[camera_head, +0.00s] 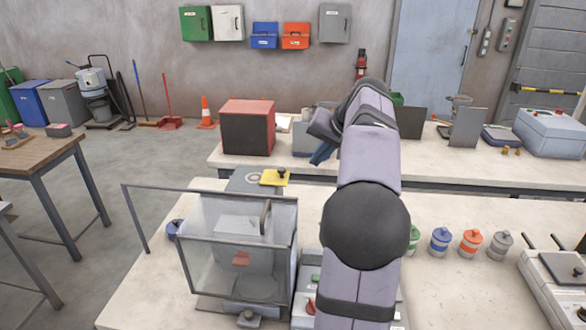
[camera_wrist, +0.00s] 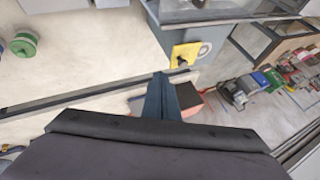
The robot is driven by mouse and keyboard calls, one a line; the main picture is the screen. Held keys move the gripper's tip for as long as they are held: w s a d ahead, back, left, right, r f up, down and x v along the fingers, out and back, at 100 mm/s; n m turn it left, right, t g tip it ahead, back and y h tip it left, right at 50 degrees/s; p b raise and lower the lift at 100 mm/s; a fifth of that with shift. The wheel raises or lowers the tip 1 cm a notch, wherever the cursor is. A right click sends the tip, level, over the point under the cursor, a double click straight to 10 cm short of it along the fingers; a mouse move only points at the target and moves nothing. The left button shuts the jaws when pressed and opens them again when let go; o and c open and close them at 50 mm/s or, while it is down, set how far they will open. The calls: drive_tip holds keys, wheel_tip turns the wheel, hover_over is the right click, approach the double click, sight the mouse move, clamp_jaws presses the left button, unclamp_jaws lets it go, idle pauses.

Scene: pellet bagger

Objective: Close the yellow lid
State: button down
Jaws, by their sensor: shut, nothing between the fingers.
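The yellow lid (camera_head: 270,179) is a small flat plate with a dark knob (camera_head: 283,174). It sits at the right side of the top of a grey housing (camera_head: 240,186), beside a round ring mark. In the wrist view the yellow lid (camera_wrist: 187,51) shows just beyond my fingertips, beside the grey housing (camera_wrist: 214,38). My gripper (camera_head: 318,158) is shut and empty. It hangs to the right of the lid, apart from it in the picture. Its blue fingers (camera_wrist: 160,76) point toward the lid in the wrist view. I cannot tell the exact height gap.
A clear-walled guard box (camera_head: 240,245) with a metal frame stands in front of the housing. Several small lidded pots, one orange (camera_head: 470,242), stand to the right. The table between my arm and these pots is mostly clear.

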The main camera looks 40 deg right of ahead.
sight(269, 181)
drive_tip(key=w+a+f+p, duration=0.1)
drive_tip(key=w+f+p, duration=0.4)
drive_tip(key=w+f, duration=0.2)
drive_tip(key=shift+w, duration=0.9)
drive_tip(key=shift+a, duration=0.15)
drive_tip(key=w+a+p, duration=0.1)
drive_tip(key=w+a, duration=0.4)
drive_tip(key=shift+p, duration=0.35)
drive_tip(key=shift+s+d, duration=0.1)
